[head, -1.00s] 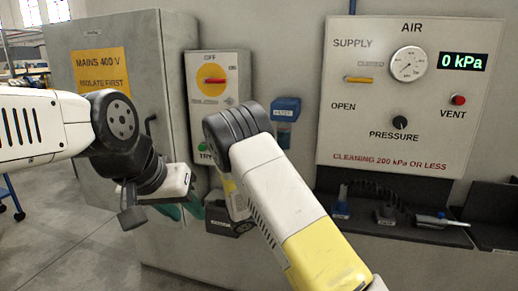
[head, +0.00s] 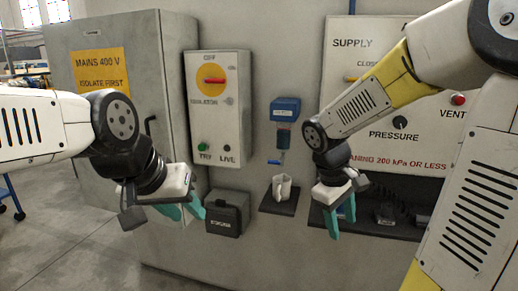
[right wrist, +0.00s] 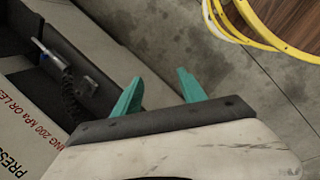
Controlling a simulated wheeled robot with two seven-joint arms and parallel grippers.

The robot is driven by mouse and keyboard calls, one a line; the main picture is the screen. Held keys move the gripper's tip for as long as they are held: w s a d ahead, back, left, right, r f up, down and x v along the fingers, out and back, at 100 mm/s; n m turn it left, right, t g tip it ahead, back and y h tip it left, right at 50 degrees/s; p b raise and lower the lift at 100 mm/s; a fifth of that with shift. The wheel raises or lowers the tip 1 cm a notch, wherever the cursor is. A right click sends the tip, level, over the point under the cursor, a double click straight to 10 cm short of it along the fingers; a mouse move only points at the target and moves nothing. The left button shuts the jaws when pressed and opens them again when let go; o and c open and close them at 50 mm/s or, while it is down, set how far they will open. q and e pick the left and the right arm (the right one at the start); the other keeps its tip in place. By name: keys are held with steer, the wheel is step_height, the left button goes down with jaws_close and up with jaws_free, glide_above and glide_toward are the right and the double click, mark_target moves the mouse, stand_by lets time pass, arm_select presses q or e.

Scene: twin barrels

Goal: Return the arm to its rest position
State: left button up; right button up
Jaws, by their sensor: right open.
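My right arm bends in from the right of the head view, across the air panel (head: 350,28). My right gripper (head: 341,224) has teal fingers that point down and stand apart. It hangs empty in front of the dark shelf. In the right wrist view the two fingertips (right wrist: 160,78) are apart with nothing between them. My left arm comes in from the left in the head view. My left gripper (head: 184,212) has teal fingers apart, with nothing seen between them, in front of the grey cabinet (head: 118,50).
An isolator box (head: 219,105) with a red handle is on the wall. A blue-topped unit (head: 285,110) hangs above a white cup-like piece (head: 282,187) on a small ledge. A dark box (head: 227,212) sits lower. A yellow hose (right wrist: 245,38) lies on the floor.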

steer(key=s+a+r+m+t+y, duration=0.5)
steer(key=s+r+m, duration=0.1)
steer(key=s+r, duration=0.2)
steer(key=shift+s+a+r+m, duration=0.3)
steer(key=shift+s+a+r, duration=0.05)
steer(key=shift+r, duration=0.25)
